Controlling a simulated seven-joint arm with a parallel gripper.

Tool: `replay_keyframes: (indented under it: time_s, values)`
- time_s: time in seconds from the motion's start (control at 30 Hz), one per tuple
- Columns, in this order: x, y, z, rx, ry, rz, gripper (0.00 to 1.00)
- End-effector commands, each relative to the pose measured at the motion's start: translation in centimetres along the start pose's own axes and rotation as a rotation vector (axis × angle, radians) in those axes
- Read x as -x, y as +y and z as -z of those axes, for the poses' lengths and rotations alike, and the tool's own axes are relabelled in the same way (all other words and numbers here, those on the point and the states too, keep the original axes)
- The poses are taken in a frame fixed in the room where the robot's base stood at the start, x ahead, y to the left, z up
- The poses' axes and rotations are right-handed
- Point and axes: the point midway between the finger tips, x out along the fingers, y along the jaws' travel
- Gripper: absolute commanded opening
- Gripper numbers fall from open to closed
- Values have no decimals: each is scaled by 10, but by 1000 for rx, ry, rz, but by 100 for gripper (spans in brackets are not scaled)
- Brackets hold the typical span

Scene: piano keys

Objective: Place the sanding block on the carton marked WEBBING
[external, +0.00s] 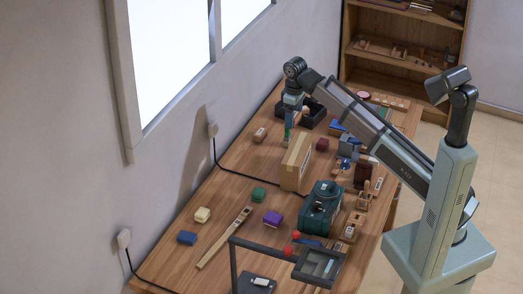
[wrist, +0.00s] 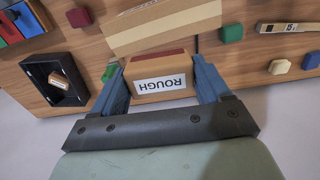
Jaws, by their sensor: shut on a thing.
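My gripper (wrist: 164,80) is shut on the sanding block (wrist: 160,72), a tan block with a dark red strip and a white label reading ROUGH, upside down in the wrist view. The carton stands upright on the table and shows just beyond the block in the wrist view (wrist: 165,28). I cannot read any WEBBING marking on it.
A black tray (external: 314,114) with a labelled block inside lies behind. A small tan block (external: 260,135) sits near the wall. A dark red block (external: 322,145), a green block (external: 258,195) and a green machine (external: 320,208) stand around the carton.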

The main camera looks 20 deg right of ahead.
Motion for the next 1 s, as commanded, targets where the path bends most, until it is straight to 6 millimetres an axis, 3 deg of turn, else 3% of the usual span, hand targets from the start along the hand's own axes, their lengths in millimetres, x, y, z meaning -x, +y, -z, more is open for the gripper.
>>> replay_keyframes:
  time_s: [0.03, 0.23, 0.6, 1.0]
  values:
    - [-3, -2, -10, 3, 0, 0, 46]
    - [-8, -5, -22, 16, 0, 0, 46]
    - [-57, -5, -22, 21, -2, 0, 46]
    - [-91, -5, -22, 20, 0, 0, 46]
